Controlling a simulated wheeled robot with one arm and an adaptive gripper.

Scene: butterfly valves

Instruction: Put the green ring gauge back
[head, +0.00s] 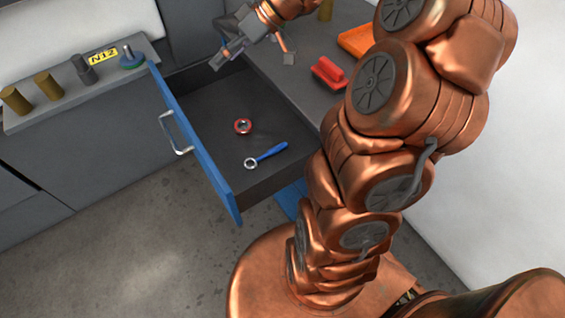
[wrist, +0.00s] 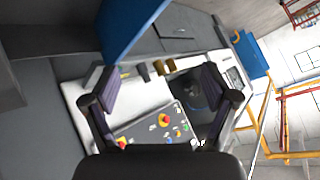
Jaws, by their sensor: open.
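A green and blue round piece (head: 132,60) sits around the foot of a grey post at the right end of the shelf, beside the yellow N12 label; I cannot tell whether its green part is the ring gauge. An open drawer (head: 210,120) with a blue front holds a red ring (head: 243,126) and a blue-handled tool with a ring end (head: 265,155), lying apart. My gripper (head: 252,62) is open and empty above the drawer's back part. In the wrist view its two fingers (wrist: 160,78) stand wide apart with nothing held. No green ring shows clearly there.
The grey shelf (head: 40,118) carries brass posts (head: 48,85) and a dark post (head: 83,70). A red block (head: 329,73) and an orange tray (head: 357,41) stand on the worktop right of the drawer. The wrist view shows a panel with a red knob (wrist: 164,119).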

